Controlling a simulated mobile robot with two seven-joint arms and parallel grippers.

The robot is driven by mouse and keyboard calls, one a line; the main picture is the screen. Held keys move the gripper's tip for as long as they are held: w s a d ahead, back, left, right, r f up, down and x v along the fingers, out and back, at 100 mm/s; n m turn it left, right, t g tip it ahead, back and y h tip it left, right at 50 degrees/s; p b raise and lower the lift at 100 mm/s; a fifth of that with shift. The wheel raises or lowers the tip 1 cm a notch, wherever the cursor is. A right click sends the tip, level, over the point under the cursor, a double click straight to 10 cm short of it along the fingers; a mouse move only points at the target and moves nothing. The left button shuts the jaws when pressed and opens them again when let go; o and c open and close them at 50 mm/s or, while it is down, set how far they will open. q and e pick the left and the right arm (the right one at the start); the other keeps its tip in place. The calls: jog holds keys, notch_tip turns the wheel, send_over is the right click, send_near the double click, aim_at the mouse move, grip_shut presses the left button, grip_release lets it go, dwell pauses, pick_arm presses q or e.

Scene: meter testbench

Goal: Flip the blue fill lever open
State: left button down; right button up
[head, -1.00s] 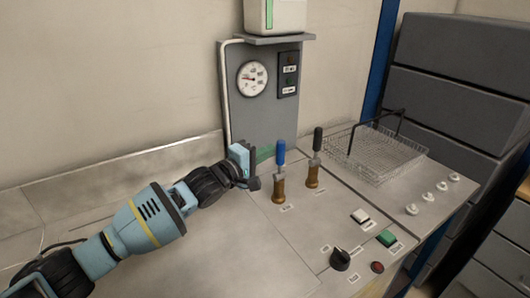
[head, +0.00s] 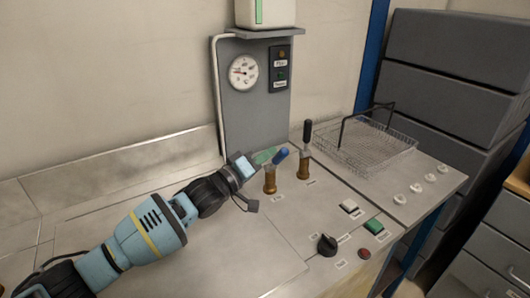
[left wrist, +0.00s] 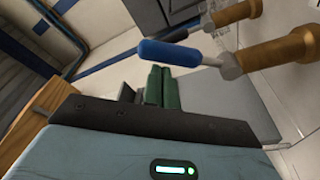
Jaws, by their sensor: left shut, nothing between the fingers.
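The blue fill lever (head: 281,155) sits on a brass valve (head: 270,181) on the bench top, its handle leaning over to the right. In the left wrist view the blue handle (left wrist: 170,53) lies across the upper middle, just beyond the green fingers. My left gripper (head: 265,156) is shut and empty, with its green fingertips close beside the handle on its far left side. I cannot tell whether they touch it. A similar lever with a black handle (head: 307,132) stands upright to the right. My right gripper is not in view.
A grey panel with a round gauge (head: 244,72) and indicator lamps (head: 281,65) stands behind. A wire basket (head: 365,150) is at the back right. A black knob (head: 326,245), a green button (head: 373,226) and a red button (head: 364,254) are at the front right.

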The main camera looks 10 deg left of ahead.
pick_arm(q)
jog(key=m, duration=0.1)
jog(key=s+d+f+m, duration=0.1)
jog(key=shift+f+m+h, duration=0.15)
jog(key=shift+m+h, duration=0.25)
jog(key=shift+s+d+f+m+h+b, duration=0.2)
jog(key=shift+f+m, duration=0.05)
jog(key=shift+m, duration=0.45)
jog(key=shift+s+d+f+m+h+b, duration=0.15)
jog(key=shift+d+f+m+h, duration=0.1)
jog(key=shift+m, duration=0.45)
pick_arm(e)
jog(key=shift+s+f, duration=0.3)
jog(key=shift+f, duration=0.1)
pick_arm(q)
jog(key=shift+s, duration=0.1)
